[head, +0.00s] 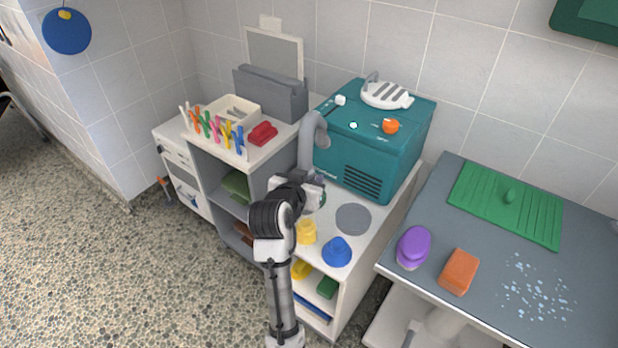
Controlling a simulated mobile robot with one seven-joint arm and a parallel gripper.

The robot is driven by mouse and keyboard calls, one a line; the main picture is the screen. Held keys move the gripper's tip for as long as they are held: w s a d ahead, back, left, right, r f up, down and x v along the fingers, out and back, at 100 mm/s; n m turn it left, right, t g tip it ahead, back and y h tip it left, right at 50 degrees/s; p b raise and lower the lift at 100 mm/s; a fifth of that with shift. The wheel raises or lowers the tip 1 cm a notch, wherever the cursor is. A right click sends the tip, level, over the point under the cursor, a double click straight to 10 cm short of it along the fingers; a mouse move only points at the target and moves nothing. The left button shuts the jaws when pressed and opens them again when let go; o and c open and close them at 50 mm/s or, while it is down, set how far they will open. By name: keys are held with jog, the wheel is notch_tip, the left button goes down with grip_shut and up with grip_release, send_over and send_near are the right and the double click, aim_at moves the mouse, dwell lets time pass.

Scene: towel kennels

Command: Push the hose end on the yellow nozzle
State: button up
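A grey hose (308,148) arches out of the teal machine (375,143) and runs down to my gripper (314,184). Its lower end is hidden at the gripper. My wrist covers the fingers, so I cannot tell whether they are shut on the hose. The yellow nozzle (306,232) stands upright on the white counter (375,218), below and in front of my gripper, partly covered by my arm on its left. The hose end appears above and apart from it. A blue nozzle (337,252) stands to its right.
A flat grey disc (353,219) lies behind the nozzles. A dark green bit shows beside my gripper, mostly hidden. A grey table (400,262) at the right holds a purple object (413,247), an orange sponge (459,271) and a green board (500,205). Shelves with coloured items lie below.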

notch_tip(320, 180, down, 4)
jog(key=b, duration=0.3)
jog(key=shift+f+b, duration=0.6)
jog(key=shift+f, duration=0.3)
jog(key=shift+f+b, duration=0.6)
jog(key=shift+f, duration=0.8)
dwell(2.0)
notch_tip(320, 180, up, 21)
jog(key=p, duration=1.8)
jog(key=shift+r, duration=0.1)
